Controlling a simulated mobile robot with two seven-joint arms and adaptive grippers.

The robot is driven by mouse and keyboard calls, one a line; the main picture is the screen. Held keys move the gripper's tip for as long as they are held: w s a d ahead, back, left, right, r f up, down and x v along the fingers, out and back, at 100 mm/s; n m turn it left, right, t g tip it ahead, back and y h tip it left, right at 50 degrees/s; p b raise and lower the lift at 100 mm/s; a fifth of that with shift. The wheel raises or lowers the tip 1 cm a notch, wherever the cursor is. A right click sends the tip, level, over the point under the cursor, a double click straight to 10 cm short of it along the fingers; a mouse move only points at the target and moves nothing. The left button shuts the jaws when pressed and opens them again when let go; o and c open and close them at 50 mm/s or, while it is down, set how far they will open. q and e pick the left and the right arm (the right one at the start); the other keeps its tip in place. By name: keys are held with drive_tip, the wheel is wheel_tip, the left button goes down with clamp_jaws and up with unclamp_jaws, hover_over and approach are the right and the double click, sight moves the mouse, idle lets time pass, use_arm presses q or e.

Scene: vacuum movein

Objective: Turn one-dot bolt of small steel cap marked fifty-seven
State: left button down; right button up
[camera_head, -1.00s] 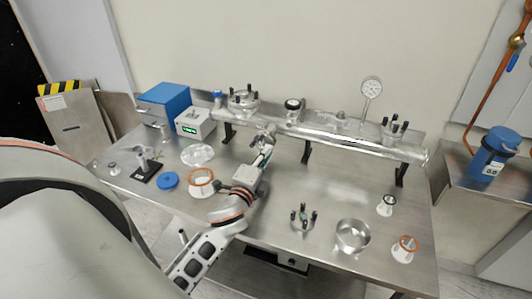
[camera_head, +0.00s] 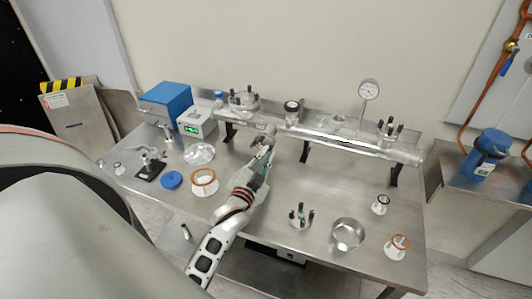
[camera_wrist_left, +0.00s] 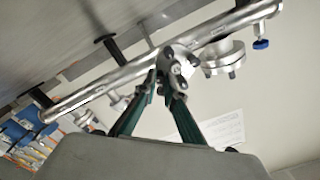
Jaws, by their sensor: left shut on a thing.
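My left gripper (camera_head: 264,152) reaches up to a small steel cap (camera_head: 268,133) on the near side of the long steel pipe (camera_head: 345,141). In the left wrist view, the small cap (camera_wrist_left: 178,56) is a round flange with bolts, on a short branch of the pipe. The green-lined fingers (camera_wrist_left: 168,88) close together at its lower edge, shut on what looks like one of its bolts. The fingertips hide most of that bolt. The dots and the number fifty-seven are too small to read. My right gripper is in neither view.
A flange with upright black bolts (camera_head: 301,216), a steel bowl (camera_head: 347,234) and orange-ringed cups (camera_head: 204,183) stand on the steel table. A blue box (camera_head: 165,103) and a pressure dial (camera_head: 369,90) stand farther back. The table's front middle is mostly clear.

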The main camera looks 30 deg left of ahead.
use_arm(q)
drive_tip(key=shift+n, duration=1.6)
drive_tip(key=c, duration=2.4)
unclamp_jaws()
drive_tip(key=shift+w, duration=0.1)
drive_tip(key=v, duration=0.8)
drive_tip(key=shift+f, duration=0.1)
